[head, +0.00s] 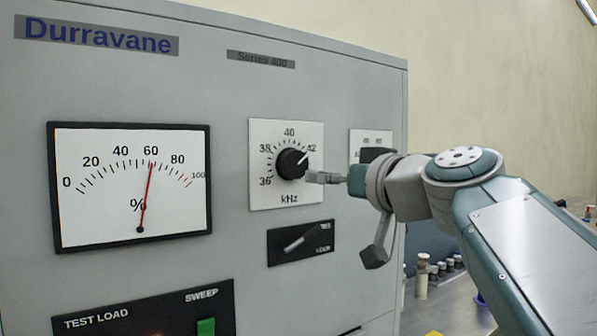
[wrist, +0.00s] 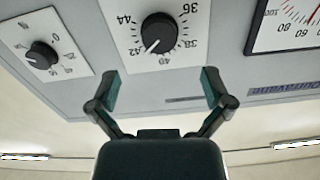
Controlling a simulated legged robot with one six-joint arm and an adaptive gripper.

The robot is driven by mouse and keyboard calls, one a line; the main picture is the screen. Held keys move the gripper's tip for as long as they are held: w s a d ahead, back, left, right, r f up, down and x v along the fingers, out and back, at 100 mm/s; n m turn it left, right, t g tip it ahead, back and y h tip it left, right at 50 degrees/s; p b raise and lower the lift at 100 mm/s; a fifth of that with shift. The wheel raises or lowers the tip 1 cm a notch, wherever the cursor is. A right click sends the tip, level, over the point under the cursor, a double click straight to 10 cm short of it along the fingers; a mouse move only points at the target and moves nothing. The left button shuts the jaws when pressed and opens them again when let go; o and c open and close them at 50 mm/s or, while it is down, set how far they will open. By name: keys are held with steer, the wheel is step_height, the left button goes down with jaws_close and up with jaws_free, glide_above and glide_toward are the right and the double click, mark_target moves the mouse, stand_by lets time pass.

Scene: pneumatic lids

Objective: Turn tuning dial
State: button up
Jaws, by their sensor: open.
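The tuning dial is a black round knob (head: 292,163) on a white square plate (head: 262,194) marked kHz, with numbers from 36 upward. Its white pointer line aims near 42 in the head view. In the wrist view the knob (wrist: 159,33) appears upside down, its line between 40 and 42. My gripper (head: 318,178) is at the knob's lower right in the head view. In the wrist view my gripper (wrist: 160,88) is open and empty, its two fingers spread on either side below the knob. I see no contact with the knob.
A percent meter (head: 130,185) reads about 60. A second dial (wrist: 40,55) sits beside the kHz plate, mostly behind my gripper in the head view. Below are a switch panel (head: 300,242) and a test load panel (head: 150,312) with a green switch. Bottles (head: 422,277) stand beyond the cabinet.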

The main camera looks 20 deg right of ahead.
mark_target(297, 168)
steer(key=x, duration=0.7)
steer(key=r+x, duration=0.1)
steer(key=x, duration=0.2)
steer(key=shift+w, duration=0.4)
steer(key=c, duration=1.1)
